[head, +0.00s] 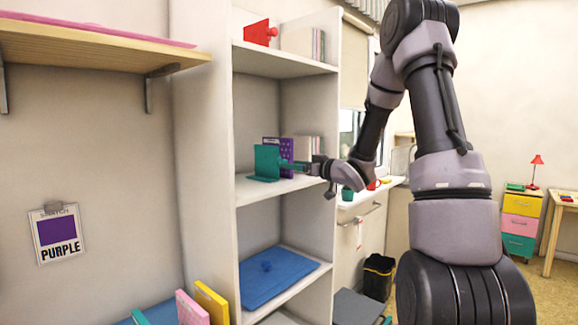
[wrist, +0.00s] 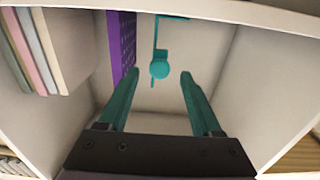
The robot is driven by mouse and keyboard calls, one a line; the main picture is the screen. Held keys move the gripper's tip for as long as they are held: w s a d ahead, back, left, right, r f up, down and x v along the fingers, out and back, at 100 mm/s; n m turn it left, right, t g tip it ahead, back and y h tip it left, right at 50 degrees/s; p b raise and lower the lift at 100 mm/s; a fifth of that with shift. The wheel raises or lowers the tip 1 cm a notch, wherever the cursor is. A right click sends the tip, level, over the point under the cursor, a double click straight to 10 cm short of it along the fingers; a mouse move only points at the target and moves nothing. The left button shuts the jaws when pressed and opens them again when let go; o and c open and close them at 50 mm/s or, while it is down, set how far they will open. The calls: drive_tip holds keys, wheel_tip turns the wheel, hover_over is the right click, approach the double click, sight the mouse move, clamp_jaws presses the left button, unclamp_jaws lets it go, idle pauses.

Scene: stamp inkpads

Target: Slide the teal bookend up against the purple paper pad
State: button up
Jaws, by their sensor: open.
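The teal bookend (head: 266,161) stands upright on the middle shelf, with its flat foot on the board. The purple paper pad (head: 287,149) stands upright just behind it and is partly hidden by it in the head view. In the wrist view a narrow gap shows between the pad (wrist: 122,45) and the bookend's thin plate, whose round teal knob (wrist: 160,69) faces me. My gripper (wrist: 160,76) is open, with its teal fingers on either side of the knob's line and no visible hold on it. In the head view my gripper (head: 299,168) reaches in at the shelf's front.
Pale books (wrist: 62,45) stand beyond the pad. The middle shelf board (head: 290,187) is clear on the bookend's other side. The cabinet's side walls and the upper shelf (head: 280,62) bound the space.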

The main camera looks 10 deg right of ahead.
drive_tip(key=shift+x, duration=1.15)
drive_tip(key=shift+d, duration=0.1)
clamp_jaws()
idle(0.5)
